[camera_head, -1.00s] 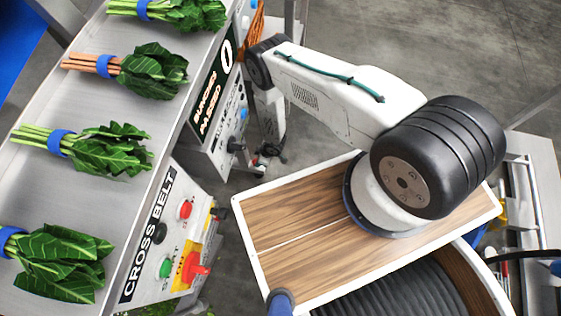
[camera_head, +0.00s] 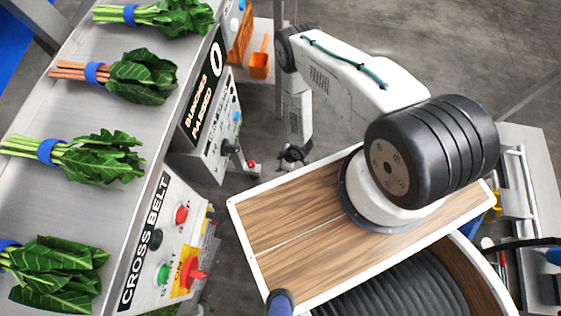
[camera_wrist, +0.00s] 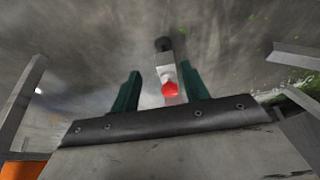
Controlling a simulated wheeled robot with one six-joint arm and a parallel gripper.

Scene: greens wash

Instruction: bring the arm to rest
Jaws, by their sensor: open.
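My arm reaches from its base toward the upper middle of the head view and bends down there. My gripper (camera_head: 293,156) is small and dark at its lower end, right of the counter panel. In the wrist view its two green fingers (camera_wrist: 160,88) stand apart, with a wide gap between them. A red-ended grey piece (camera_wrist: 169,86) shows in line with that gap; I see no contact with the fingers. In the head view a lever with a red knob (camera_head: 252,165) sticks out from the panel, left of my gripper and apart from it.
Several banded bunches of greens (camera_head: 70,155) lie on the steel belt (camera_head: 105,110) at left. The "bunches passed" panel (camera_head: 205,90) and "cross belt" control box (camera_head: 150,245) line its side. An orange scoop (camera_head: 260,60) hangs behind. Open grey floor (camera_head: 430,50) lies at upper right.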

